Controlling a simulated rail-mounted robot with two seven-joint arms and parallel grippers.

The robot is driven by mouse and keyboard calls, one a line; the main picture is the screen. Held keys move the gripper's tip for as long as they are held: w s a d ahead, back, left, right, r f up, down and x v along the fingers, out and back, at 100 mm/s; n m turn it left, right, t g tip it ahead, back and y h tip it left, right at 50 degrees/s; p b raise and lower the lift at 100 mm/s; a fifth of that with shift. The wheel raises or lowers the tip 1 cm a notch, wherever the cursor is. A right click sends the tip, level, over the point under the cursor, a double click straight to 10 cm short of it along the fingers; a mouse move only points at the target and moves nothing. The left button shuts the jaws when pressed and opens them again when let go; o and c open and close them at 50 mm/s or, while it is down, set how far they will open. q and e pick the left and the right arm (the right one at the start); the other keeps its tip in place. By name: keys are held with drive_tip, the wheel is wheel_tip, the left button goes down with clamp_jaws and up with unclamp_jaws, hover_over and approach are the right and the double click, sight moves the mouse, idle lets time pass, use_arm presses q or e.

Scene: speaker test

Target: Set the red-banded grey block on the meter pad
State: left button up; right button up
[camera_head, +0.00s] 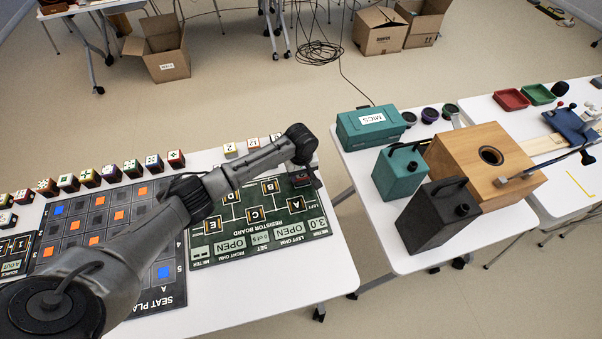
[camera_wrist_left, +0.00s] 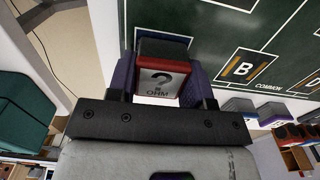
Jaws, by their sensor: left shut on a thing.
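The grey block (camera_wrist_left: 162,80) with a red band shows its face with a question mark and "OHM" in the left wrist view. It sits between the two fingers of my left gripper (camera_wrist_left: 165,88), which is shut on it. In the head view my left gripper (camera_head: 303,179) is at the right edge of the dark green resistor board (camera_head: 240,222), and the block is mostly hidden there. I cannot tell whether it touches the board. My right gripper is not in view.
Lettered pads, including B (camera_wrist_left: 241,68), lie on the board. A row of small blocks (camera_head: 111,173) lines the table's back edge. Right of a gap, another table holds a teal MICS box (camera_head: 368,128), a teal can (camera_head: 400,172), a black can (camera_head: 437,216) and a wooden box (camera_head: 480,175).

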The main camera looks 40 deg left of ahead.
use_arm(q)
drive_tip(key=o, duration=0.9)
drive_tip(key=shift+f, duration=0.1)
drive_tip(key=shift+o, duration=0.2)
